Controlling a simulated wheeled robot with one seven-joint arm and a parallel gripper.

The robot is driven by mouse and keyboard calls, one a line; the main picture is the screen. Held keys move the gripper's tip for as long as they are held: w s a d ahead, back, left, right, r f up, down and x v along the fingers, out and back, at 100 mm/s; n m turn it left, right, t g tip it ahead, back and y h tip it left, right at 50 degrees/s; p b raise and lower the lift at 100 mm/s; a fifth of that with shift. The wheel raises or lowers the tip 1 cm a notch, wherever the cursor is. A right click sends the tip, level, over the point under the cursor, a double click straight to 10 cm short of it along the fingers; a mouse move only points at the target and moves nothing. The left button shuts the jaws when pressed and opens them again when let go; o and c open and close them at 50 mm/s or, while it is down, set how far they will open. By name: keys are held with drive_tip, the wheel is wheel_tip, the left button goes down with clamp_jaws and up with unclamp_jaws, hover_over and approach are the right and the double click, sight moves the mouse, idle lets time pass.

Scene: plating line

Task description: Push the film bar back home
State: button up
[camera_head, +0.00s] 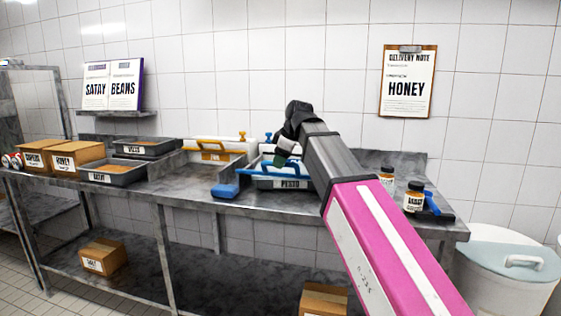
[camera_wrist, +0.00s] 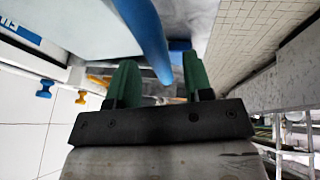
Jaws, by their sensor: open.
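A blue bar (camera_head: 258,171) runs across the right-hand white station, above a tray (camera_head: 275,184) labelled PESTO. I take it to be the film bar. My gripper (camera_head: 284,157) is over the back right of this station, beside the bar. In the wrist view my open gripper (camera_wrist: 159,62) has two green fingers. The blue bar (camera_wrist: 148,40) shows between them, with gaps on both sides. I cannot tell how deep it sits between the fingers. My arm hides the station's right end.
A similar station with a yellow bar (camera_head: 213,151) stands to the left. Jars (camera_head: 414,196) stand to the right of my arm. Trays (camera_head: 115,174) and cardboard boxes (camera_head: 77,155) are at the left.

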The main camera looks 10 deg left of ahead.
drive_tip(key=shift+w+a+f, duration=0.1)
drive_tip(key=shift+a+f, duration=0.05)
drive_tip(key=shift+f, duration=0.15)
drive_tip(key=shift+c, duration=0.3)
clamp_jaws()
drive_tip(key=w+d, duration=0.2)
drive_tip(key=w, duration=2.4)
drive_tip(key=shift+w, duration=0.2)
drive_tip(key=shift+r, duration=0.1)
drive_tip(key=shift+o, duration=0.3)
unclamp_jaws()
drive_tip(key=shift+w+d, duration=0.1)
drive_tip(key=v, duration=1)
drive_tip(key=shift+r, duration=0.3)
